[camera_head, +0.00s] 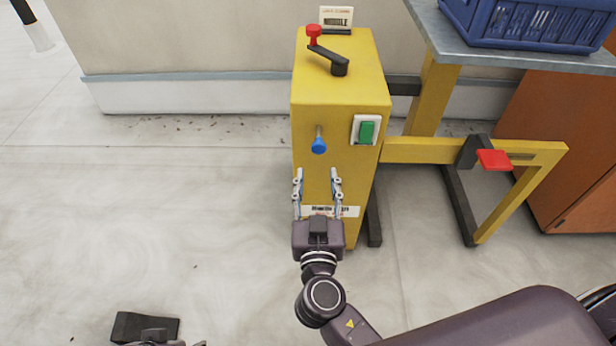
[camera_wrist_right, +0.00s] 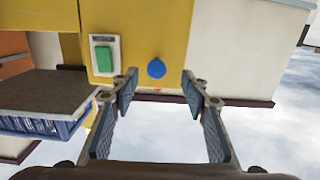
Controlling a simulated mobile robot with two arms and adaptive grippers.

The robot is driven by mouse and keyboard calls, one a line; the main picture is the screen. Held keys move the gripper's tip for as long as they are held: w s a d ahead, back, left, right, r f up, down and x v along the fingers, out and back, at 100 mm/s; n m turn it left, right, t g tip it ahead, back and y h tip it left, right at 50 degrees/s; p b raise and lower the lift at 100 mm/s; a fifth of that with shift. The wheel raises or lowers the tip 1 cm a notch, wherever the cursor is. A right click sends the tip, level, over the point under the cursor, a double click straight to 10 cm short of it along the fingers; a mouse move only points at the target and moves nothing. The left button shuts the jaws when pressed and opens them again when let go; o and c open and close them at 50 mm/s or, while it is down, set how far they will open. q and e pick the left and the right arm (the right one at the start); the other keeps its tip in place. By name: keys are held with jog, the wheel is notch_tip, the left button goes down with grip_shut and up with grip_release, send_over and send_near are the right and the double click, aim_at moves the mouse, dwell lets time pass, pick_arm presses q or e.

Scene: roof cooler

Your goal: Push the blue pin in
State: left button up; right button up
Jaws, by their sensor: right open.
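The blue pin (camera_head: 319,145) has a round blue knob on a short metal shaft, which sticks out of the front face of the yellow machine (camera_head: 345,95). In the right wrist view the blue knob (camera_wrist_right: 156,68) shows just beyond the fingertips, near the middle. My right gripper (camera_head: 317,174) is open and empty, in front of the machine and below the pin in the head view. Its two fingers (camera_wrist_right: 159,88) are spread, with the knob between their lines and apart from both.
A green switch (camera_head: 366,131) sits right of the pin. A red-knobbed crank (camera_head: 326,55) stands on top of the machine. To the right are a yellow frame with a red pedal (camera_head: 494,160) and a grey table (camera_head: 437,35) bearing a blue crate (camera_head: 530,22).

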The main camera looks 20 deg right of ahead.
aim_at(319, 149)
jog(key=shift+m, duration=0.3)
jog(key=x, duration=0.2)
jog(key=r+x, duration=0.1)
jog(key=x, duration=0.2)
jog(key=p+x, duration=0.1)
jog(key=x, duration=0.1)
jog(key=shift+w+d+r, duration=0.2)
jog(key=shift+d, duration=0.15)
pick_arm(q)
jog(key=x, duration=0.3)
jog(key=shift+f, duration=0.25)
pick_arm(e)
grip_shut()
